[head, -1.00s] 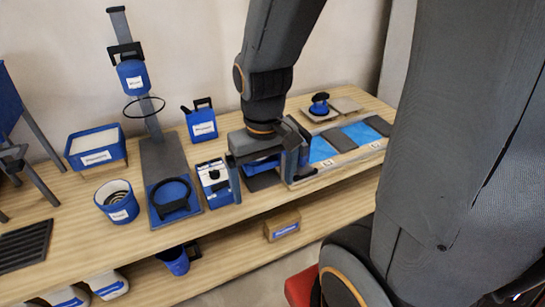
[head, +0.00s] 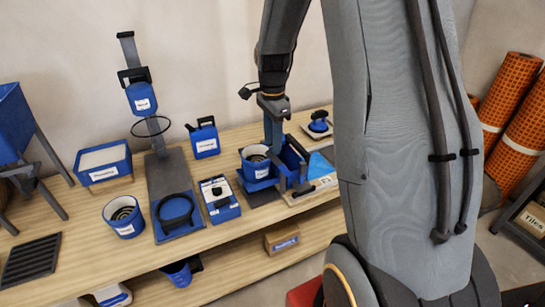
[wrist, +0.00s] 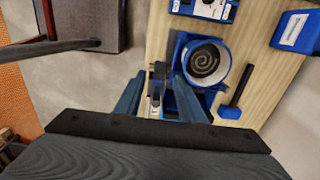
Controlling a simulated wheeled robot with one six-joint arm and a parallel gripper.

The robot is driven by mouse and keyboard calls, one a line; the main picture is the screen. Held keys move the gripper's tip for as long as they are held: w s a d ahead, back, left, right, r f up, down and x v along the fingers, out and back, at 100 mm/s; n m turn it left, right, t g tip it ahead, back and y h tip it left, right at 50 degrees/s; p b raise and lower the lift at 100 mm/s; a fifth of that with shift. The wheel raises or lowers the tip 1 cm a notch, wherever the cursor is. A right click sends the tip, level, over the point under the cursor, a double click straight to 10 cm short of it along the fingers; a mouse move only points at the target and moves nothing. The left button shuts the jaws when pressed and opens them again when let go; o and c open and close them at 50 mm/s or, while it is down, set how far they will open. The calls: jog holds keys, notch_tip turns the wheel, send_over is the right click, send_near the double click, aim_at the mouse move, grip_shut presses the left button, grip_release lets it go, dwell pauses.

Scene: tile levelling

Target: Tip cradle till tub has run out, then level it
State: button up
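The blue cradle (head: 247,181) stands on the workbench with the blue tub (head: 257,170) seated in it. The tub looks upright, and the wrist view shows a grey spiral surface inside the tub (wrist: 207,62). My gripper (wrist: 157,92) is beside the tub at the cradle's right side in the head view, its two fingers apart. A dark upright part (wrist: 157,72) shows between the fingers in the wrist view; I cannot tell whether they touch it. My gripper (head: 277,150) partly hides the cradle in the head view.
A blue box with a white label (head: 219,198) and another round tub (head: 123,216) stand left of the cradle. A blue jug (head: 205,139) is behind. Blue tiles (head: 321,164) lie to the right. A tall stand (head: 140,95) rises at the back left.

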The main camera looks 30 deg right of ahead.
aim_at(272, 158)
jog(key=shift+f+p, duration=0.7)
jog(key=shift+f, duration=2.9)
grip_shut()
